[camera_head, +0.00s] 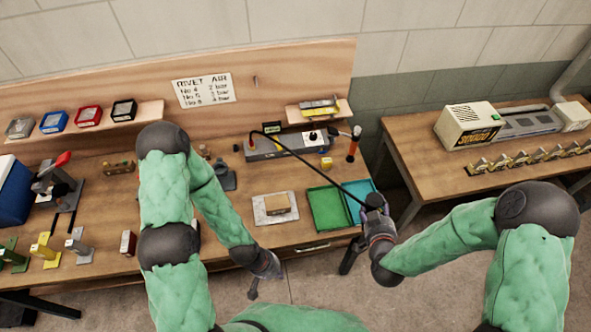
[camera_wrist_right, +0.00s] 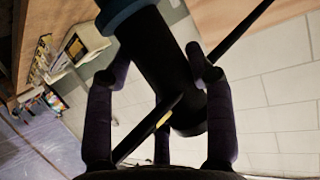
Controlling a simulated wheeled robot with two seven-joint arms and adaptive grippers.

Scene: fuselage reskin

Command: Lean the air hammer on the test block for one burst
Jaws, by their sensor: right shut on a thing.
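The test block appears to be the small wooden block (camera_head: 277,204) lying on a pale square plate (camera_head: 262,217) near the front of the bench. My right gripper (camera_head: 376,217) is off the bench's front right corner, well right of the block. It is shut on the air hammer, a dark cylinder with a teal collar (camera_wrist_right: 157,60) in the right wrist view; little of the tool shows in the head view. The hammer is apart from the block. My left gripper (camera_head: 262,283) hangs by the bench's front edge, below the block; its finger opening is too small to judge.
A black hose (camera_head: 335,183) runs from a grey regulator unit (camera_head: 285,144) to my right gripper, passing over the green tray (camera_head: 328,208) and teal tray (camera_head: 358,194). An orange-handled tool (camera_head: 354,145) stands behind. A second bench (camera_head: 415,150) is at the right.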

